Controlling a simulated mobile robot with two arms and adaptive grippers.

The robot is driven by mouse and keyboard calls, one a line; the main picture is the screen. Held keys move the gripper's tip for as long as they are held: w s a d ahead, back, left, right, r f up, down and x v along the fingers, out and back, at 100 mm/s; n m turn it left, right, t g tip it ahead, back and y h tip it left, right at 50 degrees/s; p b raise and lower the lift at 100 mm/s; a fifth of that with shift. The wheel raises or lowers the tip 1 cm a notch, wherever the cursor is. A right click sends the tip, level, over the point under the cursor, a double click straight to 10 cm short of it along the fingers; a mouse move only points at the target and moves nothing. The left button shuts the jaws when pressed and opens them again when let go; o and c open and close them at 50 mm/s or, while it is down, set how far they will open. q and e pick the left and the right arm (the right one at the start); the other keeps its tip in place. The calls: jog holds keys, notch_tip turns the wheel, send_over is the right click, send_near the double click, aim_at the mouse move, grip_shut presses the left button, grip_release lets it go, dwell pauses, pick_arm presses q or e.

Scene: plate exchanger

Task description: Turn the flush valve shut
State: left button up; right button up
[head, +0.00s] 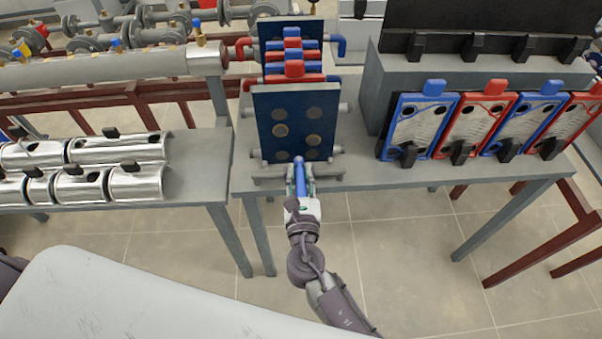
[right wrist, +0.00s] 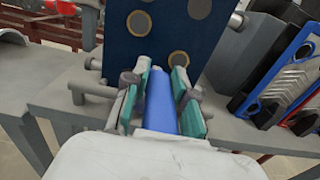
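The flush valve's blue handle (head: 299,172) sticks out at the lower front of the plate exchanger's dark blue end plate (head: 262,125). It also shows in the right wrist view (right wrist: 160,103), lying lengthwise between the green pads of my right gripper (right wrist: 163,85). In the head view, my right gripper (head: 300,182) reaches up from below around the handle. One finger is on each side, close to it. I cannot tell whether the pads press on the handle. The valve body behind the handle is hidden. My left gripper is not in view.
A grey bench (head: 400,170) carries the exchanger; blue and red framed plates (head: 420,125) stand in a rack on its right. Another bench at left holds shiny metal half-shells (head: 118,147). Pipework (head: 110,70) runs behind. The tiled floor in front of the right bench is clear.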

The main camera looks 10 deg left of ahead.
jog(key=o, duration=0.4)
jog(key=shift+a, duration=0.1)
jog(key=v, duration=1.2)
